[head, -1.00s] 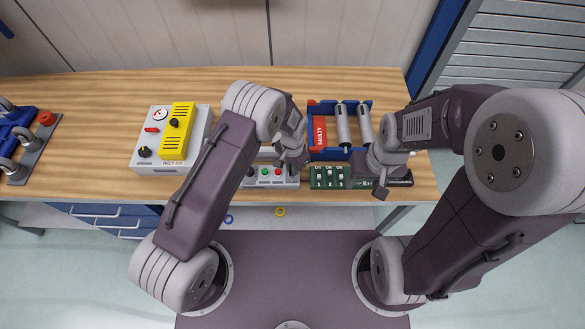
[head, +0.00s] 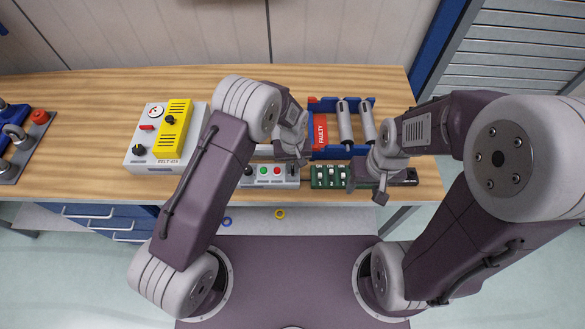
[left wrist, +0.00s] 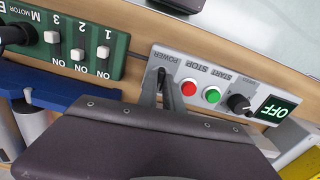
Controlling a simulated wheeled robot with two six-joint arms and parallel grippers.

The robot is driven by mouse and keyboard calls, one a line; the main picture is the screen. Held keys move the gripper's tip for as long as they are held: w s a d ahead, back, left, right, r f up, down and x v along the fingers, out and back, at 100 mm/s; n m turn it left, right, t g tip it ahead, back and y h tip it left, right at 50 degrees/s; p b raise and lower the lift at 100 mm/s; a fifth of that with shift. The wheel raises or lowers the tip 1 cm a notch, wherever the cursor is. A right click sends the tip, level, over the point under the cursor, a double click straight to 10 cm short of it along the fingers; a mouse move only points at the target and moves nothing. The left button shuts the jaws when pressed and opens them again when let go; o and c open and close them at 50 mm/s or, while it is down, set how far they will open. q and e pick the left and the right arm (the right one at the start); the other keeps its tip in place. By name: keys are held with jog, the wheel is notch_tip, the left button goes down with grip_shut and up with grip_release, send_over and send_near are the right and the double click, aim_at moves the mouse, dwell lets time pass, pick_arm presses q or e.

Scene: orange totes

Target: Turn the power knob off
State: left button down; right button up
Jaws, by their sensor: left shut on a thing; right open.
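The grey control box (head: 258,183) stands at the front edge of the bench. In the left wrist view its panel (left wrist: 183,67) shows a POWER label, a red STOP button (left wrist: 189,87), a green START button (left wrist: 212,94), a black speed knob (left wrist: 239,103) and a small display (left wrist: 272,111) reading OFF. My left gripper (left wrist: 165,82) is shut at the POWER position, its fingers around the power knob, which they mostly hide. In the head view the left gripper (head: 301,163) is over the box's right end. My right gripper (head: 380,194) is open over the right part of the green switch board.
A green switch board (head: 317,176) with white switches lies right of the box. Behind it is a blue roller frame (head: 330,153) with a red FAULTY tag (head: 320,131). A grey and yellow meter box (head: 153,165) stands left. Bare bench lies behind.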

aim_at(293, 169)
pick_arm(q)
jog(key=n+b, duration=0.1)
jog(key=n, duration=0.3)
jog(key=shift+n+b, duration=0.35)
jog(key=shift+n, duration=1.45)
jog(key=shift+r+n, duration=0.1)
jog(key=shift+n, duration=0.2)
jog(key=c, duration=1.5)
grip_release()
notch_tip(293, 169, up, 9)
jog(key=b, duration=0.2)
